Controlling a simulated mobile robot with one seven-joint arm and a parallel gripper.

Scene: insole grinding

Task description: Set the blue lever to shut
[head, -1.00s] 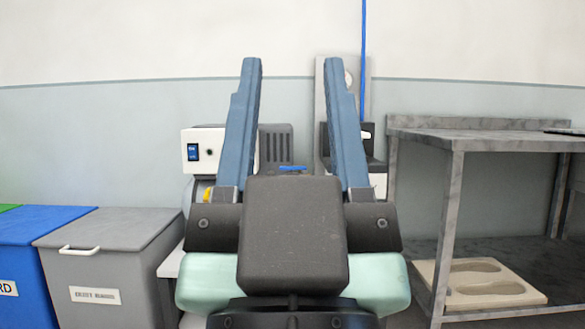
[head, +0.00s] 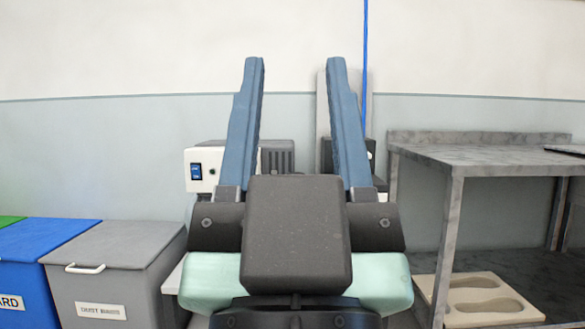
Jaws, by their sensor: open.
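My gripper (head: 295,64) is open and empty, with its two blue fingers pointing up and spread apart in the middle of the head view. I cannot make out the blue lever now; the dark body of my gripper covers the spot where a small flat blue piece showed earlier. Whether that piece is the lever, and how it is set, I cannot tell. A blue line (head: 365,50) runs down the wall to a dark unit (head: 369,156), mostly hidden behind my right finger.
A white box with a blue switch (head: 197,171) and a dark ribbed housing (head: 279,156) stand behind my gripper. Blue (head: 50,243) and grey (head: 125,245) bins are at left. A grey metal table (head: 490,156) stands at right, with a beige insole tray (head: 484,295) below.

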